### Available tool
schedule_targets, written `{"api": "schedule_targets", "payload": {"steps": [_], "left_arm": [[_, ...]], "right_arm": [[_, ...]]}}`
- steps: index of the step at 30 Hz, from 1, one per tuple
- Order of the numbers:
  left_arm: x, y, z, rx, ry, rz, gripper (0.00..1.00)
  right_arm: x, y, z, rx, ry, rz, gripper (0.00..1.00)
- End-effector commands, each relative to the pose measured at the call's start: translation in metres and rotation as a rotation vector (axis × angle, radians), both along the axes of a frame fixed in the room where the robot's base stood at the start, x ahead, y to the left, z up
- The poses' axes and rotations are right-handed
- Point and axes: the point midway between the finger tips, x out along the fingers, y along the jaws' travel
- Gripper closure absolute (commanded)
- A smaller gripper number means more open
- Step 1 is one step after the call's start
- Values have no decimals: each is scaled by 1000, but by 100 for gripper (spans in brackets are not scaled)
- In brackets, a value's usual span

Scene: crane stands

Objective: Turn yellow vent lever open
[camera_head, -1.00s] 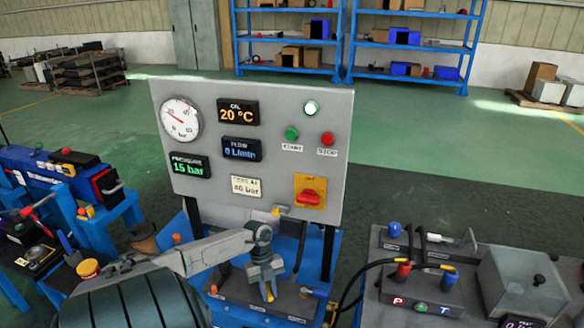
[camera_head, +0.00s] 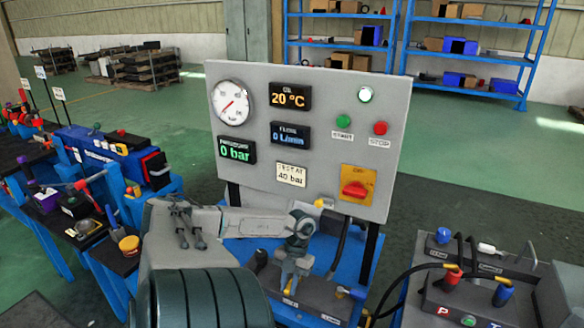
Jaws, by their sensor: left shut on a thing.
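My left gripper (camera_head: 291,280) reaches in from the left and points down at the dark block under the panel. It is shut on the yellow vent lever (camera_head: 289,293), of which only a small yellow part shows below the jaws. The rest of the lever is hidden by the gripper, so its exact angle cannot be told. The pressure display (camera_head: 236,150) reads 0 bar, and the round gauge (camera_head: 232,103) has its needle toward the lower left. My right gripper is not in view.
The grey panel (camera_head: 310,80) stands behind my gripper, with a red switch (camera_head: 355,190) on a yellow plate. Hoses run to a unit with red (camera_head: 452,276) and blue (camera_head: 503,292) fittings.

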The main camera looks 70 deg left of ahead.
Motion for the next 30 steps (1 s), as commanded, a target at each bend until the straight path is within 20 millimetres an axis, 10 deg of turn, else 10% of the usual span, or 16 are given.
{"api": "schedule_targets", "payload": {"steps": [16,17,19,30], "left_arm": [[-1,2,0,3,-2,-23,100],[-1,2,0,3,-2,-23,76],[-1,2,0,2,-1,-23,62],[-1,2,3,2,0,-22,60]], "right_arm": [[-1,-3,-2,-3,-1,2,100],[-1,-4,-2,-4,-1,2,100],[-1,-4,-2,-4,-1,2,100],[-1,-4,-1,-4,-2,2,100]]}}
